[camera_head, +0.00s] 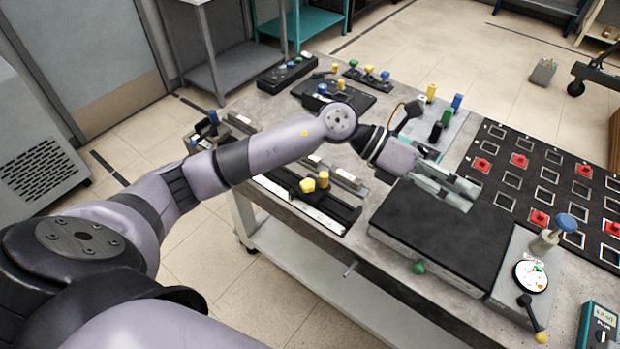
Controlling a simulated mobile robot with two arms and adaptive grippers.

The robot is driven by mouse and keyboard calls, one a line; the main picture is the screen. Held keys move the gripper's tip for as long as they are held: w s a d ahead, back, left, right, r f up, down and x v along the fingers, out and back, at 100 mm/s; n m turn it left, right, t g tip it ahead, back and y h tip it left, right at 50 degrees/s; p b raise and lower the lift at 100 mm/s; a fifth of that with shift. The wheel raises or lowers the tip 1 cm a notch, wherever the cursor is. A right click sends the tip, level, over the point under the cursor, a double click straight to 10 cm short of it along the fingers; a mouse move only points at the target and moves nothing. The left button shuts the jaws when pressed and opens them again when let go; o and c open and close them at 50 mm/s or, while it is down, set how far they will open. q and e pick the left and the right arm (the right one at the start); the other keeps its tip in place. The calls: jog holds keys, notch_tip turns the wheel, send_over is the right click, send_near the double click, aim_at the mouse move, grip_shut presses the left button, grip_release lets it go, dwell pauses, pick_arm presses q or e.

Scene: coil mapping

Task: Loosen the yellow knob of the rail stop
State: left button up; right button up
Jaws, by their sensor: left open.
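A black rail (335,212) lies near the table's front left edge. A yellow faceted knob (308,185) sits on it, and a yellow cylinder (323,178) stands just behind the knob. I take the faceted knob to be the rail stop's knob; the stop body is too small to make out. My left gripper (472,196) is open and empty, over the black plate (437,232), well to the right of the knob and apart from it. My left forearm passes behind the rail in the picture. My right gripper is not in view.
A black grid board (520,205) with red pieces fills the right side. A blue-topped post (566,222), a dial (531,276) and a teal meter (598,325) are at the front right. Several coloured cylinders (445,115) stand behind my gripper.

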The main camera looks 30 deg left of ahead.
pick_arm(q)
jog(key=w+a+f+m+g+y, duration=0.1)
jog(key=a+f+y, duration=0.2)
jog(key=a, duration=0.2)
jog(key=w+a+f+m+y, duration=0.1)
jog(key=w+a+f+y, duration=0.15)
jog(key=a, duration=0.25)
jog(key=n+g+y, duration=0.1)
jog(key=y, duration=0.8)
send_near(310, 183)
notch_tip(310, 183, down, 9)
jog(key=p, duration=0.4)
jog(key=shift+r, duration=0.2)
jog(key=shift+c, duration=0.4)
